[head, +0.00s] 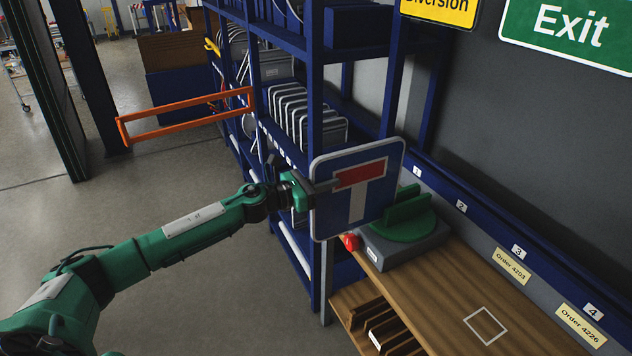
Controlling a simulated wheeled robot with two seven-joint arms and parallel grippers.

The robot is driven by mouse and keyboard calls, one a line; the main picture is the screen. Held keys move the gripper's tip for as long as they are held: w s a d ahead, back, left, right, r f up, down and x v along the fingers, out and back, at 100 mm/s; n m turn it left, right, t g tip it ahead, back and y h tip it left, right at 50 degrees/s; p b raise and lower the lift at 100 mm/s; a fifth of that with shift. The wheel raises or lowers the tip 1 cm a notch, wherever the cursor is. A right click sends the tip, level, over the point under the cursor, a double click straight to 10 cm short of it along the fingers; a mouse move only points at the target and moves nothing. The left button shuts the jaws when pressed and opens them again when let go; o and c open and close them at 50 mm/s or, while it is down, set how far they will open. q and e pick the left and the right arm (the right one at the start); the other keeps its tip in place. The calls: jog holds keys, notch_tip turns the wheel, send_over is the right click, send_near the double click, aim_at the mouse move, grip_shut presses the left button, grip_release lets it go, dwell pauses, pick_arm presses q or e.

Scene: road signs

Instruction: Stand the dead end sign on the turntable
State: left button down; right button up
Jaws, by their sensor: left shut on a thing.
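The dead end sign (358,217) is a blue square plate with a white T stem and a red bar, rimmed in white. It is held upright, facing me, in front of the shelf rack. My left gripper (318,194) is shut on its left edge. The turntable (404,222) is a green round disc with a raised green slotted holder, on a grey base at the bench's far end. The sign covers its left part in the view, and I cannot tell whether they touch. My right gripper is not in view.
A blue rack (315,70) with stacked plates stands behind the sign. A red button (351,242) sits by the turntable's base. The wooden bench (440,300) has a white square outline and is clear at front. Slotted wooden dividers (385,330) are below its left edge.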

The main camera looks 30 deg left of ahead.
aim_at(360, 172)
pick_arm(q)
jog(key=x, duration=1)
jog(key=shift+r, duration=0.1)
jog(key=b+x, duration=0.1)
jog(key=x, duration=0.5)
jog(key=shift+b+x, duration=0.45)
jog(key=shift+x, duration=0.55)
jog(key=shift+d, duration=0.1)
